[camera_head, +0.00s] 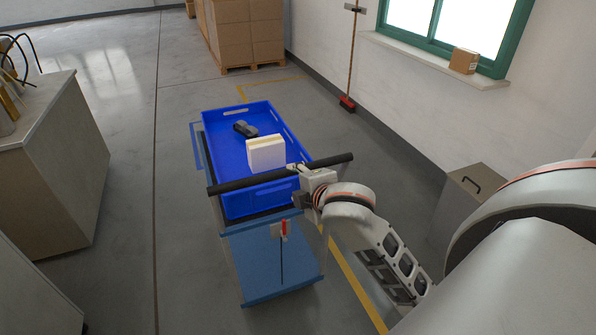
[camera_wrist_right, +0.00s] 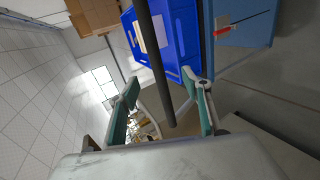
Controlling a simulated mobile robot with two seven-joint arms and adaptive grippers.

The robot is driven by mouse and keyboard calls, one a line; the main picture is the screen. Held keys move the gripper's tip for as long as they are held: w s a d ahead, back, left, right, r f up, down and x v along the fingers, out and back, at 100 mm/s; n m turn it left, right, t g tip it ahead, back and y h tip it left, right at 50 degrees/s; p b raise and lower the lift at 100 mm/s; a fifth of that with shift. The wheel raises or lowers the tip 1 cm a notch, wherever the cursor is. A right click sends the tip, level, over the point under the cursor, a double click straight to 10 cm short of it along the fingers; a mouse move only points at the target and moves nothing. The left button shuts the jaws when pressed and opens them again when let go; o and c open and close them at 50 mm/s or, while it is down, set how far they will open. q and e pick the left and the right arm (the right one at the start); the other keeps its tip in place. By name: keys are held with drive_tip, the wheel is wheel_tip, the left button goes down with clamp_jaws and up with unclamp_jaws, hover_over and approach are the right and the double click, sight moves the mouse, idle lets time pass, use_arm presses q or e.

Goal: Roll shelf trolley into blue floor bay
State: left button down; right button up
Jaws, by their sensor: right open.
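The shelf trolley (camera_head: 281,172) has a black push bar across its near end and a blue crate (camera_head: 290,195) on top. My right gripper (camera_head: 298,180) is at the right half of the push bar, open. In the right wrist view, the bar (camera_wrist_right: 156,60) passes between the open fingers (camera_wrist_right: 160,80). A blue strip (camera_head: 195,140) shows left of the crate; I cannot tell whether it is floor marking or trolley. My left gripper is out of view.
The crate holds a pale block (camera_head: 266,155) and a dark device (camera_head: 245,128). A cabinet (camera_head: 50,170) stands left, a grey box (camera_head: 470,190) right by the wall. Stacked cartons (camera_head: 245,35) and a broom (camera_head: 347,103) are behind. Floor left of the trolley is clear.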

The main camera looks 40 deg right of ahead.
sight(286, 173)
drive_tip(key=x, duration=0.7)
drive_tip(key=r+x, duration=0.1)
drive_tip(key=x, duration=0.3)
drive_tip(key=shift+w+d+f, duration=0.2)
drive_tip(key=shift+w+d, duration=0.2)
drive_tip(key=shift+w, duration=0.1)
clamp_jaws()
